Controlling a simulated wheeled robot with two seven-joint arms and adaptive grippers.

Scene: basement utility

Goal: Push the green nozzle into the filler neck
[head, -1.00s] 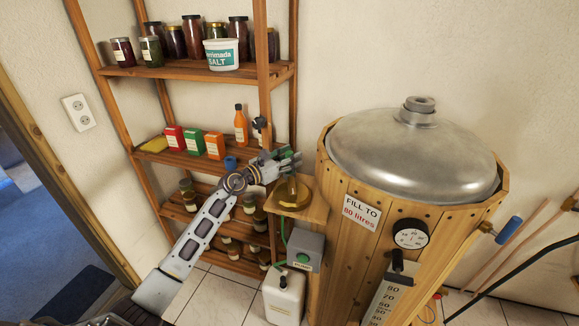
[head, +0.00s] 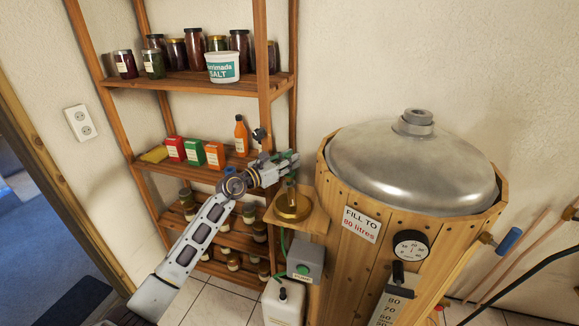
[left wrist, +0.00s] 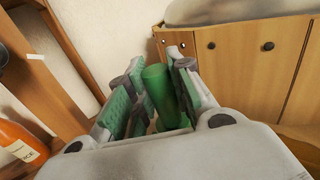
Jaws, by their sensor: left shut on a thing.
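The green nozzle (left wrist: 160,92) stands between the green-padded fingers of my left gripper (head: 284,163) in the left wrist view. My left gripper is shut on it. In the head view the nozzle is mostly hidden by the fingers. A slim upright stem shows below them, above a round brass holder (head: 292,208) on a small wooden bracket; I cannot tell whether they touch. A short steel neck (head: 414,119), which looks like the filler neck, tops the domed metal lid (head: 410,165), right of my gripper and apart from it. My right gripper is out of view.
The wooden barrel (head: 345,248) with a dial (head: 411,245) stands to the right. A shelf rack (head: 190,83) with jars and boxes is behind my left arm. A grey pump box (head: 304,258) and white canister (head: 284,302) sit below the bracket. Space above the lid is clear.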

